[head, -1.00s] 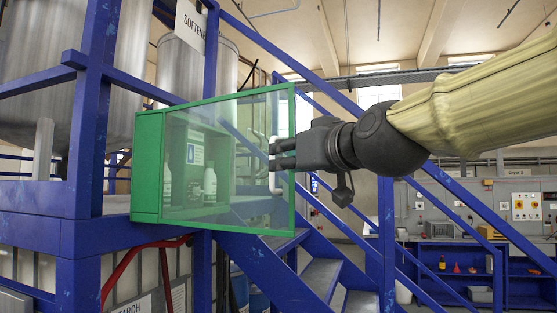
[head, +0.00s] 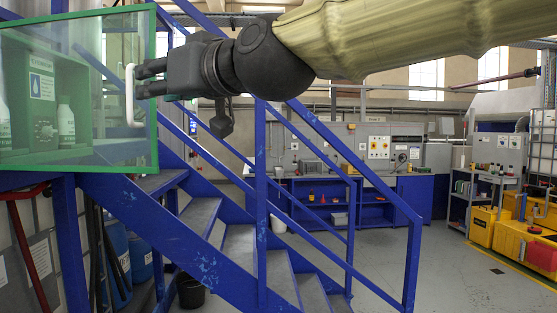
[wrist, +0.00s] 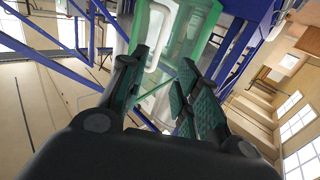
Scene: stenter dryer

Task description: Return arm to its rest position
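My arm reaches in from the upper right in the head view. My gripper (head: 150,80) is beside the white handle (head: 130,108) of a green-framed clear door (head: 102,55). In the wrist view my gripper (wrist: 163,72) shows its two fingers apart, with nothing clearly held. The white handle (wrist: 157,38) appears just beyond the fingertips there. I cannot tell whether a fingertip touches it. Behind the clear panel is a green cabinet (head: 45,70) with a white bottle (head: 66,122).
Blue stairs (head: 225,245) with rails (head: 345,155) stand below and right of my gripper. A workbench (head: 400,195) lines the back wall. Yellow equipment (head: 520,235) stands at the right. The grey floor (head: 385,265) between stairs and equipment is clear.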

